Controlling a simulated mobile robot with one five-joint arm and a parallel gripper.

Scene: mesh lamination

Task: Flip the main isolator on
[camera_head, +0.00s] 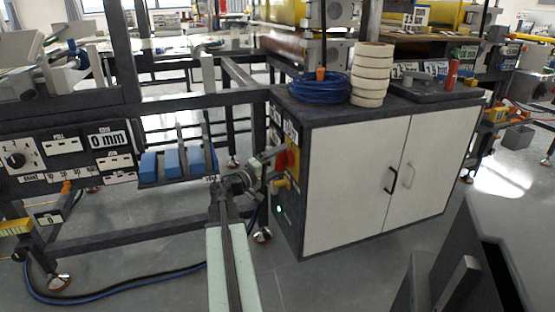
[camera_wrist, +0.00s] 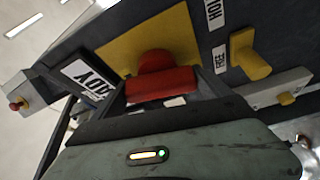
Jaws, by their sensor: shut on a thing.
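The main isolator is a red rotary handle (camera_head: 284,160) on a yellow plate (camera_head: 292,133), on the dark left side of the white-doored cabinet (camera_head: 355,180). In the wrist view the red handle (camera_wrist: 163,86) stands out from the yellow plate (camera_wrist: 120,50). Its grip bar runs roughly across the picture. My gripper (camera_head: 272,157) is at the handle, with a finger on each side of the bar, and is shut on it. In the wrist view my gripper (camera_wrist: 162,92) hides the lower part of the plate. I cannot read any on or off mark.
A yellow knob (camera_wrist: 250,55) beside FREE and HOLD labels sits close to the right of the handle in the wrist view. Blue cable (camera_head: 318,87) and tape rolls (camera_head: 371,75) lie on the cabinet top. A frame with blue blocks (camera_head: 172,163) stands left of my arm.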

